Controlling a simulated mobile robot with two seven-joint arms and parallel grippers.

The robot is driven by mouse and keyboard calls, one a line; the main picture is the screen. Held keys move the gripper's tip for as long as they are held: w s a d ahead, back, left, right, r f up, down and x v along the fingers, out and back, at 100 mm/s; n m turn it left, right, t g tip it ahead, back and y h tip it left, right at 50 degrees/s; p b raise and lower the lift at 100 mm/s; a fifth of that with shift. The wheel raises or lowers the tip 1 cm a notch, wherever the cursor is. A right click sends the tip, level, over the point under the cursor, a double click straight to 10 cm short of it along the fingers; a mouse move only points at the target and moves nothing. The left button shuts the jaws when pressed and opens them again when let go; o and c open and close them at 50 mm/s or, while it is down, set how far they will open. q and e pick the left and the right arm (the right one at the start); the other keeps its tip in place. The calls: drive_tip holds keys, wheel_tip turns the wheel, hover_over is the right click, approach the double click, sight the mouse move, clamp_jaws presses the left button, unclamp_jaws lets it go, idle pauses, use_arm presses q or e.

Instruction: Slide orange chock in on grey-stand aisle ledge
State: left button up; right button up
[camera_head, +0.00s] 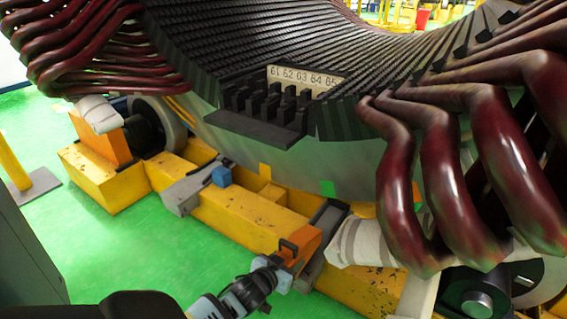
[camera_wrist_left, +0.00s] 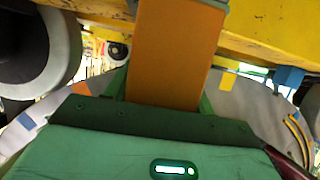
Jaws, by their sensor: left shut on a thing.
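My left gripper (camera_head: 284,264) comes in from the bottom and is shut on an orange chock (camera_head: 303,245), which has a dark handle-like loop on its near side. The chock is tilted and sits at the dark grey stand (camera_head: 332,216) on the yellow beam; I cannot tell whether it rests on a ledge there. In the left wrist view the orange chock (camera_wrist_left: 172,55) fills the middle, in front of the green gripper body (camera_wrist_left: 140,150). My right gripper is not in view.
The yellow beam (camera_head: 235,212) runs below the stator core (camera_head: 300,160). Dark red coil ends (camera_head: 430,170) and a white wrapped roll (camera_head: 362,242) crowd the right side. A blue block (camera_head: 221,176) sits by another grey stand (camera_head: 183,193). Green floor (camera_head: 130,250) is clear at left.

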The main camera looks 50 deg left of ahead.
use_arm(q)
drive_tip(key=w, duration=0.1)
drive_tip(key=w+b, duration=0.1)
drive_tip(key=w, duration=0.1)
drive_tip(key=shift+w+a+f, duration=0.2)
drive_tip(key=shift+w+a, duration=0.05)
drive_tip(key=shift+a, duration=0.15)
drive_tip(key=shift+r+b+x, duration=0.15)
drive_tip(key=shift+b+x, duration=0.4)
drive_tip(key=shift+x, duration=0.2)
drive_tip(key=shift+r+b+x, duration=0.15)
drive_tip(key=shift+b+x, duration=0.4)
drive_tip(key=shift+x, duration=0.2)
drive_tip(key=shift+w+a+f+b, duration=0.1)
drive_tip(key=shift+w+a+b, duration=0.1)
drive_tip(key=shift+w+b, duration=0.45)
drive_tip(key=shift+w+a+f+b, duration=0.1)
drive_tip(key=shift+w+a+b, duration=0.2)
drive_tip(key=shift+w, duration=0.7)
drive_tip(key=shift+d+r, duration=0.1)
drive_tip(key=shift+f+b, duration=0.3)
drive_tip(key=shift+f, duration=0.05)
drive_tip(key=shift+w, duration=0.15)
